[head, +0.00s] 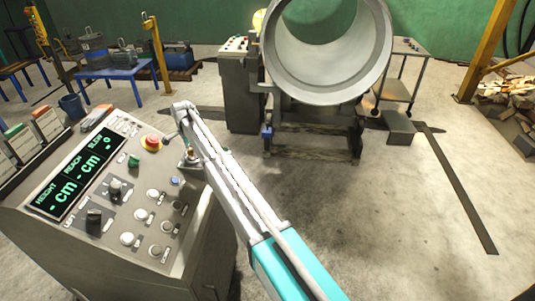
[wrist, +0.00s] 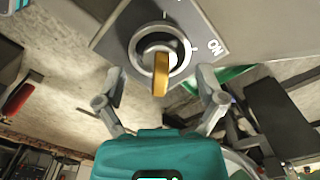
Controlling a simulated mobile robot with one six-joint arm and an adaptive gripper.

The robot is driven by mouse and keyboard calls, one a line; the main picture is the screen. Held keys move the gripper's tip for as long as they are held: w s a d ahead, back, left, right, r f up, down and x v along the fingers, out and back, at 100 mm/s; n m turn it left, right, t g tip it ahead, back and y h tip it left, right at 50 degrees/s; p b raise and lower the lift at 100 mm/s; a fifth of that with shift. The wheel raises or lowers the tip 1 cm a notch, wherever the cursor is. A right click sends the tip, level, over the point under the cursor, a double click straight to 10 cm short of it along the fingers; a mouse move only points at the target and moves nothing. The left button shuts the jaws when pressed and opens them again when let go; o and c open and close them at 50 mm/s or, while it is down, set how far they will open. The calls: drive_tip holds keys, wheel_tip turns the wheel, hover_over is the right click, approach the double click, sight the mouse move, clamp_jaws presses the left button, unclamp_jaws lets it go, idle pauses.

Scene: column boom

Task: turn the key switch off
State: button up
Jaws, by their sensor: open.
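The key switch (wrist: 147,47) shows in the wrist view as a round silver lock on a dark grey plate, with a brass key (wrist: 161,75) standing out of it. The word ON is printed on the plate to the right of the lock. My gripper (wrist: 161,88) is open, with one finger on each side of the key and a gap on both sides. In the head view my gripper (head: 185,132) is at the right edge of the control console (head: 205,235), and my arm and fingers largely hide the switch there.
The console top carries a red emergency button (head: 152,143), a green knob (head: 133,160), a blue button (head: 175,181), several white buttons, black selector knobs and a green display (head: 75,175). A large metal drum machine (head: 330,50) stands behind. The floor to the right is largely clear.

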drive_tip(key=shift+r+p, duration=6.65)
drive_tip(key=shift+r, duration=0.4)
drive_tip(key=s+d+f+n+b, duration=0.1)
drive_tip(key=s+d+f+b, duration=0.1)
drive_tip(key=d, duration=0.8)
drive_tip(key=s+d+f+n+b, duration=0.1)
drive_tip(key=s+d, duration=0.4)
drive_tip(key=d, duration=0.6)
drive_tip(key=s+d+f+n+b, duration=0.2)
drive_tip(key=s+d, duration=0.1)
drive_tip(key=d, duration=0.7)
drive_tip(key=shift+s+d+f+n+b, duration=0.15)
drive_tip(key=shift+s+f+n+b, duration=0.15)
drive_tip(key=shift+b, duration=0.05)
drive_tip(key=s+d+f+n+b, duration=0.2)
drive_tip(key=s+d, duration=0.8)
drive_tip(key=s+d+f+n+b, duration=0.2)
drive_tip(key=s+d+f+b, duration=0.1)
drive_tip(key=s+d, duration=0.7)
drive_tip(key=shift+s+d+f, duration=0.15)
drive_tip(key=shift+d, duration=0.3)
